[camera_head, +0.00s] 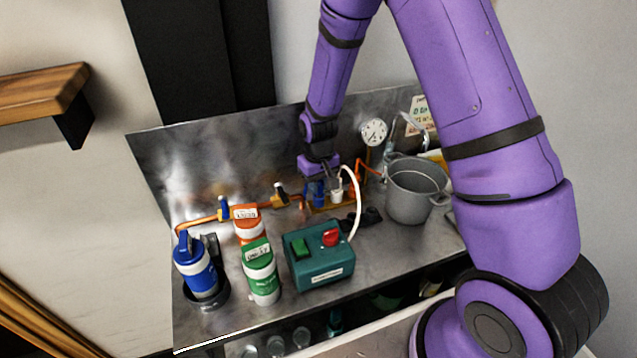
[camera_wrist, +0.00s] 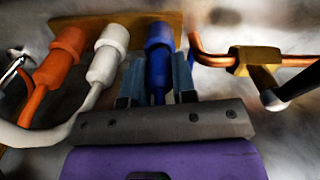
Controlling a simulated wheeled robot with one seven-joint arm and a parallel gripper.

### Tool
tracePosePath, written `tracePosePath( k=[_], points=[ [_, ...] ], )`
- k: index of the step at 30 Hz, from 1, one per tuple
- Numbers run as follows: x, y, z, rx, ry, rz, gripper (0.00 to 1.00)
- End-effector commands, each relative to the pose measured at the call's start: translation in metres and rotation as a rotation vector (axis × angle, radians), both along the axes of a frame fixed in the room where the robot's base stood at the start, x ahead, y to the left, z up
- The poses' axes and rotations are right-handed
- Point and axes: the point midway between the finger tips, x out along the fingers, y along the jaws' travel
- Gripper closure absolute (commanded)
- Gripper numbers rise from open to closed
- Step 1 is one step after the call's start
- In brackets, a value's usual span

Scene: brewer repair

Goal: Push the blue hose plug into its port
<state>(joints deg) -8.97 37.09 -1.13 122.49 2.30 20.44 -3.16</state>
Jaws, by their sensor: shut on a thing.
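The blue hose plug (camera_wrist: 158,65) is between the two fingers of my gripper (camera_wrist: 157,82) in the wrist view, and the gripper is shut on it. The plug points at the brass-coloured port plate (camera_wrist: 115,22), and its front end overlaps the plate's edge; how deep it sits in its port I cannot tell. A white plug (camera_wrist: 109,55) and an orange plug (camera_wrist: 62,58) are side by side to its left, both at the plate. In the head view my gripper (camera_head: 316,188) is at the back of the counter, with the blue plug small and partly hidden.
Copper pipe with a brass valve (camera_wrist: 255,62) runs close to the gripper's right. A white hose (camera_head: 357,205) arches nearby.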

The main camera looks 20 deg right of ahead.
Motion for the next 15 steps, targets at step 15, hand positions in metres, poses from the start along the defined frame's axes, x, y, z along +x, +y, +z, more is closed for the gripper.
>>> tracePosePath(
  k=[15],
  points=[
    [0.0001,0.0,-0.0066,0.0,0.0,0.0,0.98]
  ],
)
